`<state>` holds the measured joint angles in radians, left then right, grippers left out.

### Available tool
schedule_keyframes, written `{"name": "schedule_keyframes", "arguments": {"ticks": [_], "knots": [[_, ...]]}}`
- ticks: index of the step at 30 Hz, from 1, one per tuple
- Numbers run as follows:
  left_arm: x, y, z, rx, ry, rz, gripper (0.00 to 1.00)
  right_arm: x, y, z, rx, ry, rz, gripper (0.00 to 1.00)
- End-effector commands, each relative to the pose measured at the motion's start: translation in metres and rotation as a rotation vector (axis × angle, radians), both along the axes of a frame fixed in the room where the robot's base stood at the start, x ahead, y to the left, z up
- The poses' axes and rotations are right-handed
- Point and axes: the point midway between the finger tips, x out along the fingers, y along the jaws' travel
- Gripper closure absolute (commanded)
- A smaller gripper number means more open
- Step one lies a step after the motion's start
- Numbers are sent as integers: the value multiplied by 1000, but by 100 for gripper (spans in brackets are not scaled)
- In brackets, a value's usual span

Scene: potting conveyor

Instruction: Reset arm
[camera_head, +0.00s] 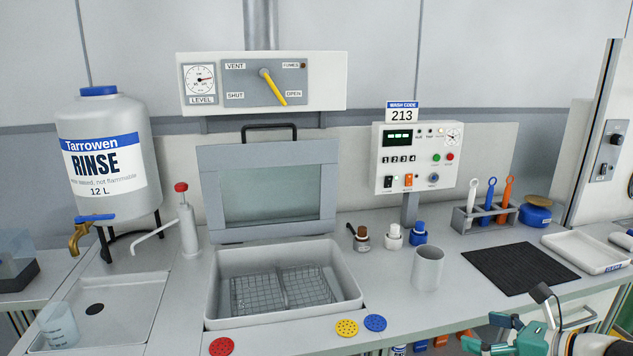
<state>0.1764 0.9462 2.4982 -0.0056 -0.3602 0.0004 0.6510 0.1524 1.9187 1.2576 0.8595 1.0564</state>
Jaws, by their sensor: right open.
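My right gripper (482,332) shows at the bottom right edge, with teal fingers and a white and dark wrist. It is open, with nothing seen between its fingers. It is in front of the bench's front edge, below the black mat (512,268), and looks apart from the things on the bench. My left gripper and left arm are out of view.
An open-lidded basin (350,306) with wire baskets stands mid-bench. A grey cup (428,267), small bottles (393,236), a tool rack (485,222) and a white tray (587,252) stand to its right. Coloured discs (346,328) lie along the front edge.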

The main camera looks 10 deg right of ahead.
Motion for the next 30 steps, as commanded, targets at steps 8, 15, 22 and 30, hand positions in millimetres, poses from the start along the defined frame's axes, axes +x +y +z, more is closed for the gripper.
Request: {"name": "schedule_keyframes", "arguments": {"ticks": [8,15,22,30], "knots": [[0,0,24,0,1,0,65,5,79,-44,69,131,183,4],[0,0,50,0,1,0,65,-40,174,-124,-22,336,476,4],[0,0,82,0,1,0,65,-166,250,-223,-413,396,1080,4],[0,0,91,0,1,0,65,-248,255,-287,-1024,-271,1845,4]]}}
